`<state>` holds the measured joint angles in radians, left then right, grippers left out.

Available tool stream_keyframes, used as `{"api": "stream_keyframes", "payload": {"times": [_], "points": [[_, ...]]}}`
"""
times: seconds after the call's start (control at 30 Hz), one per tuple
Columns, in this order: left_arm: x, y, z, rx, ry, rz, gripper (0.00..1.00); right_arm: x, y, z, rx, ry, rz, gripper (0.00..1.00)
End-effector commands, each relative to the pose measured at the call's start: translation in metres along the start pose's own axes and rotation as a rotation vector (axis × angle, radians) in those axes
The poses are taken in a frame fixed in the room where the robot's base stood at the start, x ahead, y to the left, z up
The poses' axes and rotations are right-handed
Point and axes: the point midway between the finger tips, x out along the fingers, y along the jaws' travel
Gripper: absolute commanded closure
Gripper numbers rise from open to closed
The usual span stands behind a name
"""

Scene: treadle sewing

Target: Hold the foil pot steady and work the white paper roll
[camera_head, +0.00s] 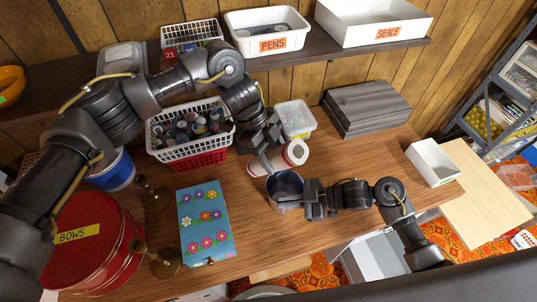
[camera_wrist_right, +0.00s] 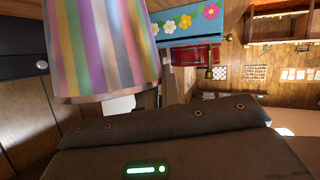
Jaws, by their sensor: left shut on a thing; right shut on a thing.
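The foil pot (camera_head: 286,186) stands on the wooden table in the head view, its round mouth facing up. My right gripper (camera_head: 301,199) is shut on the pot's right side. In the right wrist view a tapered, pastel-striped wall, the pot (camera_wrist_right: 100,45), fills the upper left. The white paper roll (camera_head: 296,153) lies just behind the pot, its round end with a reddish centre showing. My left gripper (camera_head: 266,160) reaches down from above and is shut on the roll; its fingers hide part of the roll's left side.
A blue flowered box (camera_head: 206,222) stands left of the pot, with brass candlesticks (camera_head: 160,262) beside it. A white basket of bottles (camera_head: 188,130) and a clear tub (camera_head: 295,118) stand behind. Table right of the roll is clear.

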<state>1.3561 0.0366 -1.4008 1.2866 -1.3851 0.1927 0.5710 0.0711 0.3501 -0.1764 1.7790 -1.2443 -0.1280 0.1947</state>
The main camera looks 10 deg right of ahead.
Motion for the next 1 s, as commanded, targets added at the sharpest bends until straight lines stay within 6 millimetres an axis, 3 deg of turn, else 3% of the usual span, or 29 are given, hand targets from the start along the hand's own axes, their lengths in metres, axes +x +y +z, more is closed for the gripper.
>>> {"api": "stream_keyframes", "payload": {"times": [0.2, 0.5, 0.7, 1.0], "points": [[-0.004, 0.004, -0.02, -0.255, 0.223, -0.184, 0.77, 0.001, -0.002, 0.004, 0.005, -0.008, -0.003, 1.0], [-0.028, 0.006, -0.047, -0.507, 0.49, -0.498, 0.77, 0.001, -0.002, 0.004, 0.006, -0.008, -0.003, 1.0], [-0.044, 0.007, -0.06, -0.567, 0.596, -0.63, 0.77, 0.001, -0.002, 0.004, 0.006, -0.007, -0.003, 1.0], [-0.046, 0.007, -0.062, -0.576, 0.616, -0.659, 0.77, 0.001, -0.002, 0.004, 0.006, -0.007, -0.003, 1.0]]}}
